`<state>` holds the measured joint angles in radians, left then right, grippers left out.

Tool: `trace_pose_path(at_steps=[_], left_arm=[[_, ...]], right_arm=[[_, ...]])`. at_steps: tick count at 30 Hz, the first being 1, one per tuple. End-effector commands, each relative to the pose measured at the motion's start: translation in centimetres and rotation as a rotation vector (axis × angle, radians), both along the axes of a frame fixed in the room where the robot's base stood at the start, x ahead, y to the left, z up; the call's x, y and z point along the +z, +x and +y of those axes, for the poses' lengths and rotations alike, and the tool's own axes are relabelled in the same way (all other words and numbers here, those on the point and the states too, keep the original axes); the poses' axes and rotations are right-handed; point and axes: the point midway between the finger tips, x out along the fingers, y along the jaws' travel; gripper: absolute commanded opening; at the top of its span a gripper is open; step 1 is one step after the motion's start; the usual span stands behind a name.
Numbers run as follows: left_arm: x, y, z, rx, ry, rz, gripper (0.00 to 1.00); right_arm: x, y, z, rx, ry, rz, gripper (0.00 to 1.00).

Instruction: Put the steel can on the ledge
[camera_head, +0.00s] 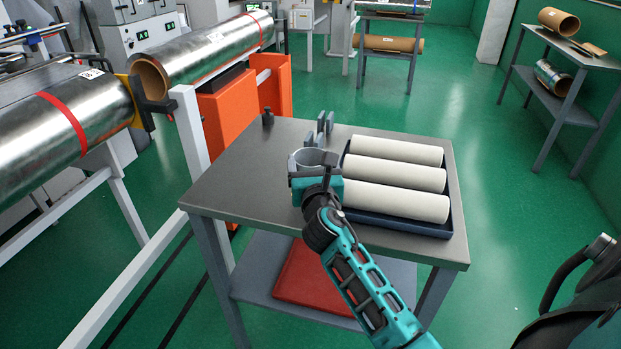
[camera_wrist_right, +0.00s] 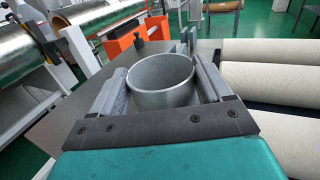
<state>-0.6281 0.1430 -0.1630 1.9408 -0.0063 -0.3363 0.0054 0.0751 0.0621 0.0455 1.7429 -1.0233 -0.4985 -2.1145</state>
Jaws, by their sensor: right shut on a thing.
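The steel can (camera_head: 312,156) is a short, grey, open-topped cylinder, upright at the middle of the grey table (camera_head: 240,178). In the right wrist view the can (camera_wrist_right: 161,84) stands between the two grey fingers. My right gripper (camera_head: 315,166) is shut on it, one finger on each side. The can's base is hidden behind the gripper, so I cannot tell whether it touches the table. I cannot tell which surface is the ledge; the table has a lower shelf (camera_head: 251,283). My left gripper is not in view.
A dark tray (camera_head: 447,231) with three cream rolls (camera_head: 395,201) lies close to the can's right. Small grey uprights (camera_head: 325,125) and a dark knob (camera_head: 268,117) stand at the table's far edge. The table's left part is bare. A red flat thing (camera_head: 310,283) lies on the lower shelf.

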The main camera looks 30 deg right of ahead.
Motion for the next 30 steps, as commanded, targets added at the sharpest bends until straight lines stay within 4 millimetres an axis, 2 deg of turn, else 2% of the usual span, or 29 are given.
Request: trace_pose_path(at_steps=[2,9,14,19,23,26,30], left_arm=[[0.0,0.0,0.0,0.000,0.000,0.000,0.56],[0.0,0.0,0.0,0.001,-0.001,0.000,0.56],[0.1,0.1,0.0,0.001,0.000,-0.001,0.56],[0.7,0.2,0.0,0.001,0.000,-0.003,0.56],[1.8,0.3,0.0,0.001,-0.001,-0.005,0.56],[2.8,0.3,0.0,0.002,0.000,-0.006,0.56],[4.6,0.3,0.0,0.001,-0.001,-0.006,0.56]], right_arm=[[0.0,0.0,0.0,0.000,0.001,0.000,0.42],[0.0,0.0,0.0,0.000,0.000,-0.001,0.19],[0.1,0.0,0.0,0.000,0.000,-0.001,0.17],[1.1,0.0,0.0,0.000,0.000,-0.003,0.17],[3.0,0.0,0.0,0.000,-0.002,-0.004,0.17],[5.2,0.0,0.0,0.001,-0.003,-0.006,0.17],[9.4,0.0,0.0,0.001,-0.005,-0.008,0.17]])
